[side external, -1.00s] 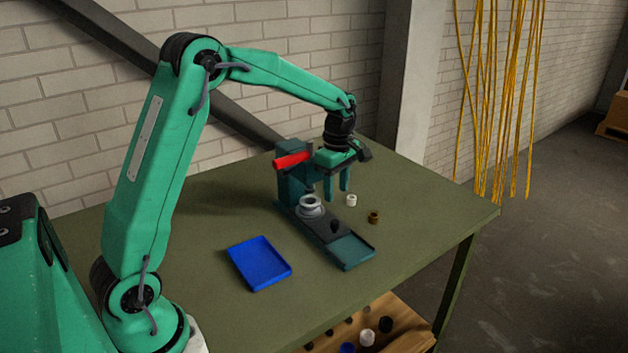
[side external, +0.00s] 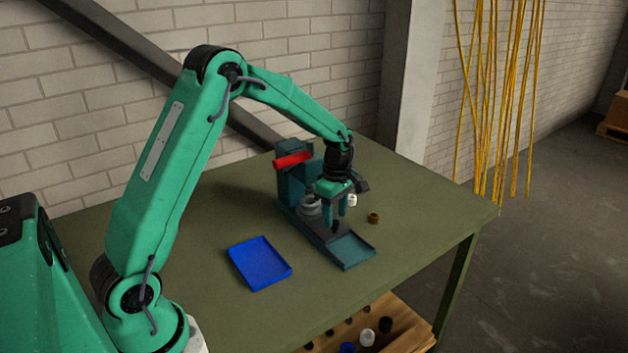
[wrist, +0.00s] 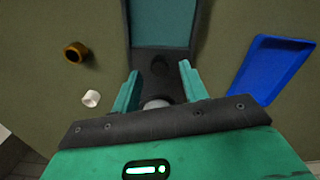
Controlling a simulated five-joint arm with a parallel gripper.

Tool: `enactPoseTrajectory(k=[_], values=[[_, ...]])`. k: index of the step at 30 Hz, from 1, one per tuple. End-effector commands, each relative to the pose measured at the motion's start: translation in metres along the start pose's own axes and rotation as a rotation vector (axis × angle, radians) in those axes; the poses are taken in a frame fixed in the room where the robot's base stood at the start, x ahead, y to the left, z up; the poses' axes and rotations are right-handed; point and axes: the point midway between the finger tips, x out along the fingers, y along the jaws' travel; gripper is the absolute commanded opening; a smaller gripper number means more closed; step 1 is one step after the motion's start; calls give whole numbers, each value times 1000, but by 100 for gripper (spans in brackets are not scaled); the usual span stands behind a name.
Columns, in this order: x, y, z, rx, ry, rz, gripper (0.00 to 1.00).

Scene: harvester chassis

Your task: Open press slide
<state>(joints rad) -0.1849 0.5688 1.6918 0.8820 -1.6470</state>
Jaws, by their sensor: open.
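The press (side external: 292,185) stands on the table with a red handle (side external: 293,160) at its top. Its dark slide (side external: 318,228) lies along the teal base track (side external: 350,251), whose front end is bare. A small black knob (side external: 335,226) stands up from the slide; it also shows in the wrist view (wrist: 160,65). A pale round part (side external: 309,204) sits on the slide at the press end, partly hidden by my gripper in the wrist view. My gripper (side external: 335,213) is open and empty, pointing down just above the knob. Contact with the knob cannot be told.
A blue tray (side external: 260,263) lies left of the press. A white cap (side external: 352,200) and a brown ring (side external: 374,217) lie on the table to the right. A wooden shelf (side external: 398,330) with several small parts is below the table edge.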

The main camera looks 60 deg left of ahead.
Motion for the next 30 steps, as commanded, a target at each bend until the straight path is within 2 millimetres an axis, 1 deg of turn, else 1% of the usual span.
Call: enactPoseTrajectory(k=[1,6,16,17,18,23,30], values=[[6,0,0,0,0,-1,44],[17,0,0,0,0,0,44],[19,0,0,0,0,1,44],[19,0,0,0,0,1,40],[19,0,0,0,0,1,32],[19,0,0,0,0,1,1],[18,0,2,1,0,1,0]])
